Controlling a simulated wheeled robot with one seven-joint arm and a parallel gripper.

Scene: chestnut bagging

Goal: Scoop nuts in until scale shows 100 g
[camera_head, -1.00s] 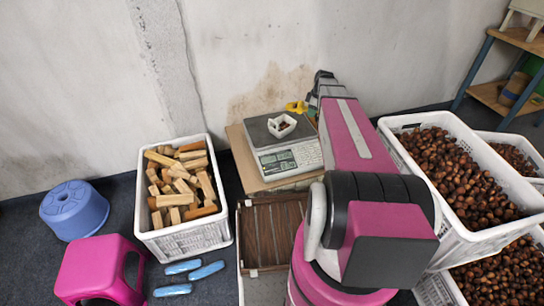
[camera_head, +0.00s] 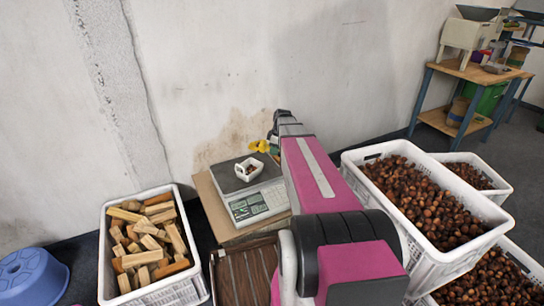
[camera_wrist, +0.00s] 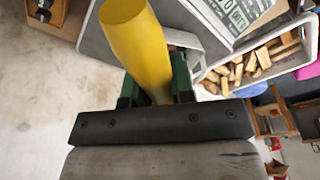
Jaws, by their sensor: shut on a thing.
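My gripper (camera_wrist: 155,88), with green fingers, is shut on a yellow handle-like piece (camera_wrist: 137,45) in the wrist view. The yellow piece also shows in the head view (camera_head: 260,146), just behind the scale beside the end of my arm. The scale (camera_head: 255,203) has a grey plate and a lit green display too small to read. A small white container (camera_head: 249,169) with a few brown nuts stands on the plate. Crates of nuts (camera_head: 420,200) stand to the right of my arm.
A white crate of wood pieces (camera_head: 112,290) stands left of the scale, near a blue stool (camera_head: 32,278). A slatted brown box (camera_head: 243,275) lies in front of the scale. A wooden workbench (camera_head: 470,72) stands at the back right. The wall is close behind the scale.

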